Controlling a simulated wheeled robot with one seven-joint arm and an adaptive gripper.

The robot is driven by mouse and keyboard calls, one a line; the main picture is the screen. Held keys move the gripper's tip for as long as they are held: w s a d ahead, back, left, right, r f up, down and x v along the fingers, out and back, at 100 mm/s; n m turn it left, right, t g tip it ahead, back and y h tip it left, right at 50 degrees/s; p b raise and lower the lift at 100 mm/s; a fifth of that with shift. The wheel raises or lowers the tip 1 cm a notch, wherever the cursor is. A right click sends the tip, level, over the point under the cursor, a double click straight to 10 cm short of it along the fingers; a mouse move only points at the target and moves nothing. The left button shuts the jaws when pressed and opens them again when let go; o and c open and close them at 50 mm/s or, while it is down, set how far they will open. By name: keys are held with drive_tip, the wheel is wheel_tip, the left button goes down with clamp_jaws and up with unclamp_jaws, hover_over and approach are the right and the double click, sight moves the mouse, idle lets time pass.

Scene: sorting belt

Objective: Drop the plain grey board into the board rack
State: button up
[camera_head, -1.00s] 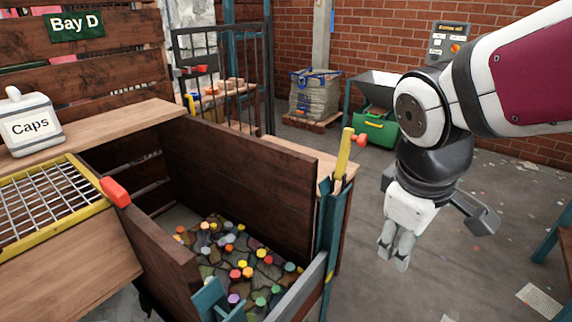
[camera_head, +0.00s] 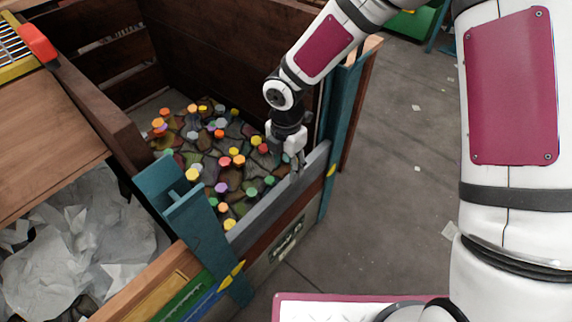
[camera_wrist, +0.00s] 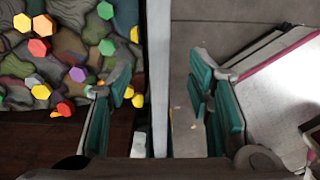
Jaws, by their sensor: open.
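The plain grey board (camera_head: 262,212) stands on edge across the front of the bin, between two teal posts. In the wrist view the board (camera_wrist: 158,50) runs upright through the middle as a thin grey edge. My gripper (camera_head: 295,172) is at the board's top edge, near its right end. In the wrist view my gripper (camera_wrist: 160,88) is open, with one teal-padded finger on each side of the board. Both fingers appear apart from it. I cannot tell for sure which thing is the board rack.
The bin floor holds many coloured caps (camera_head: 221,187) on dark lumps. A slotted teal post (camera_head: 190,215) stands at the front left and another teal post (camera_head: 334,150) at the right. Crumpled white sheet (camera_head: 80,240) fills the neighbouring bay. Open grey floor (camera_head: 415,170) lies to the right.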

sight(285, 193)
drive_tip(key=shift+a+f, duration=0.15)
drive_tip(key=shift+f, duration=0.65)
wheel_tip(285, 193, down, 12)
drive_tip(key=b, duration=0.5)
drive_tip(key=shift+f, duration=0.25)
clamp_jaws()
drive_tip(key=c, duration=0.6)
unclamp_jaws()
clamp_jaws()
drive_tip(key=shift+r, duration=0.1)
